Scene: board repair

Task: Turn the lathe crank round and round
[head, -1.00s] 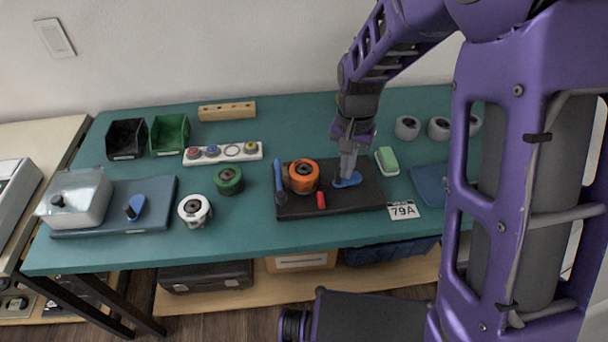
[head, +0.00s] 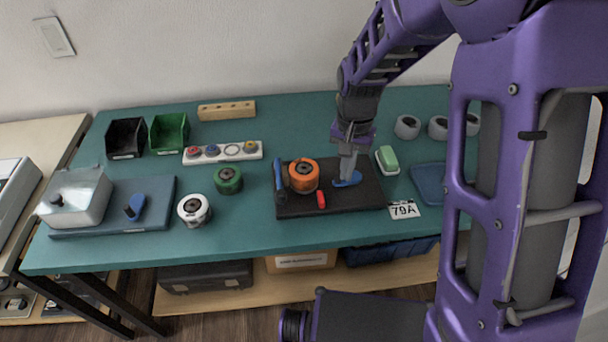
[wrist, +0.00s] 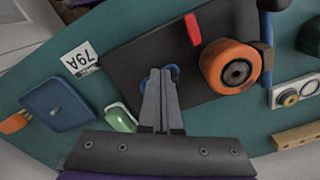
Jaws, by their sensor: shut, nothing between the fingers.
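A black base board (head: 300,207) lies on the green table and carries an orange wheel (head: 303,172) with a dark hub. A flat blue crank piece (head: 354,181) is at the board's right side. My gripper (head: 346,179) points down at this blue piece, with its fingertips at or just above it. In the wrist view the grey fingers (wrist: 162,76) are together with nothing visible between them. Bits of the blue piece (wrist: 174,71) show on both sides of the fingers; the rest is hidden behind them. I cannot tell whether they touch.
A red piece (head: 321,200) and an upright blue handle (head: 279,177) are on the black board. A label marked 79A (head: 403,210) lies at its right front. A green-topped block (head: 387,158) is close to my gripper's right. Free table lies in front of the board.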

